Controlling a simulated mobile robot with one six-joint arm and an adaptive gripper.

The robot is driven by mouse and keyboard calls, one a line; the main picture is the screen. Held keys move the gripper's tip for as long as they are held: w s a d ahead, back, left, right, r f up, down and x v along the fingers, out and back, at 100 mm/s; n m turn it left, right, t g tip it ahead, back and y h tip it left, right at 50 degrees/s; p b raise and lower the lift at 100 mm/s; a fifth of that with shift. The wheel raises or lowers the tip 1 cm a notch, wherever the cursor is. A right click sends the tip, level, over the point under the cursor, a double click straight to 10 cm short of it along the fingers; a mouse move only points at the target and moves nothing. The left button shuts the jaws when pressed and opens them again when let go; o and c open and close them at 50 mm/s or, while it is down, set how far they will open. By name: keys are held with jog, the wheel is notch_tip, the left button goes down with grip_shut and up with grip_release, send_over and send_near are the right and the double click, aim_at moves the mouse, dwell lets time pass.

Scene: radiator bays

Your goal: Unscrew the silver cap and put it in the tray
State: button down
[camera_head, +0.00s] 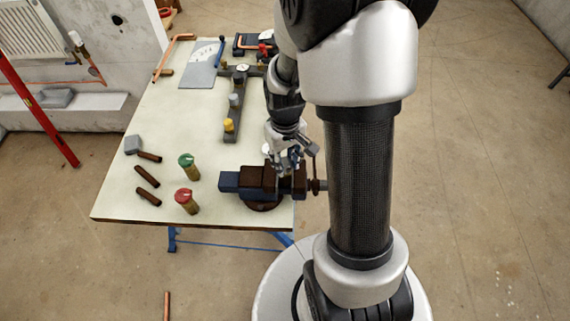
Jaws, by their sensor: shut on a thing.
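My gripper (288,163) is at the brown and blue vise (258,183) near the front right of the table. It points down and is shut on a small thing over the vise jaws. The fingers mostly hide this thing, and I cannot tell whether it is the silver cap. A grey-topped fitting (235,100) stands on a dark bar, behind a yellow-topped one (228,125). A dark, shallow tray-like holder (242,50) lies at the back of the table with a copper pipe and a red-handled tool. I cannot tell whether it is the task's tray.
A green-topped fitting (187,165) and a red-topped fitting (187,201) stand left of the vise. Several short brown pipes (147,175) and a grey block (133,145) lie at the left. A grey sheet (199,77) lies at the back; the table's middle (185,115) is clear.

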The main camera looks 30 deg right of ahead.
aim_at(286, 162)
jog(key=shift+r+p, duration=1.8)
jog(key=shift+r, duration=0.55)
jog(key=shift+s, duration=0.1)
